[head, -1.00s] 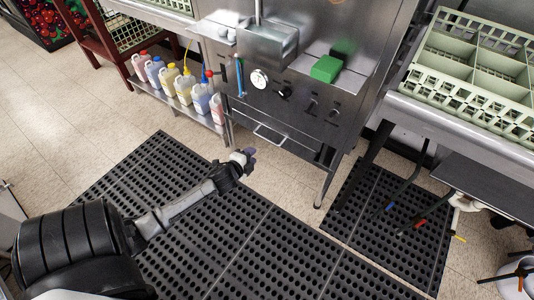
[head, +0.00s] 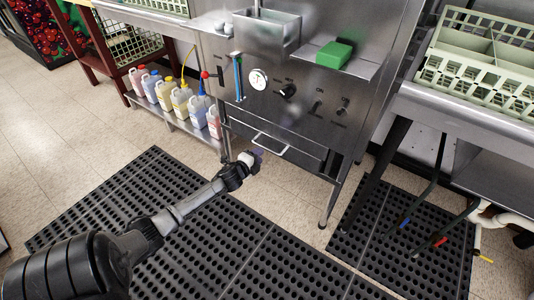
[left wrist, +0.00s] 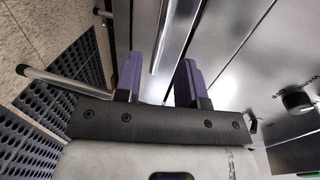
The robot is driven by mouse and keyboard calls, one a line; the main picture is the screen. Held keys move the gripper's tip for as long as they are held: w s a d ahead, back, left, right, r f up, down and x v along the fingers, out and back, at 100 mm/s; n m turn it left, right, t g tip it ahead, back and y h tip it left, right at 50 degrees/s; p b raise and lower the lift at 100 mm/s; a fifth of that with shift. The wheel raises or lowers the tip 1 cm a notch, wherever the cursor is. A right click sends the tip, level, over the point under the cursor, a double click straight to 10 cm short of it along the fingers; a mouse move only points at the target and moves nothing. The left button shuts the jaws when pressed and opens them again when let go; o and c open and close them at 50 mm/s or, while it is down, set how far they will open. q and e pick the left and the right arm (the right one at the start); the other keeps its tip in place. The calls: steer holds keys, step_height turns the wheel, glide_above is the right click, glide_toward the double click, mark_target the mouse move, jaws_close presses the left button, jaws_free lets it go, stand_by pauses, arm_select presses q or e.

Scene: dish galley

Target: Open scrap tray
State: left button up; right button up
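The scrap tray (head: 290,159) is a steel drawer low in the front of the dish machine, with a pale bar handle (head: 270,143). It looks shut. My left gripper (head: 256,155) is just in front of and below the handle's left end in the head view. In the left wrist view, the purple fingers of my left gripper (left wrist: 160,78) are apart. A bright bar, apparently the handle (left wrist: 170,38), runs lengthwise in the gap ahead of them. I cannot tell whether it touches a finger. My right gripper is in neither view.
Black rubber mats (head: 210,240) cover the floor before the machine. A machine leg (head: 330,205) stands right of the tray. Several chemical jugs (head: 181,98) sit on a low shelf at left. A green sponge (head: 334,55) lies on a ledge above.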

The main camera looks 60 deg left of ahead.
mark_target(267, 149)
arm_select(q)
steer(key=shift+b+x, duration=1.5)
steer(key=shift+x, duration=1.8)
steer(key=c, duration=0.6)
jaws_close()
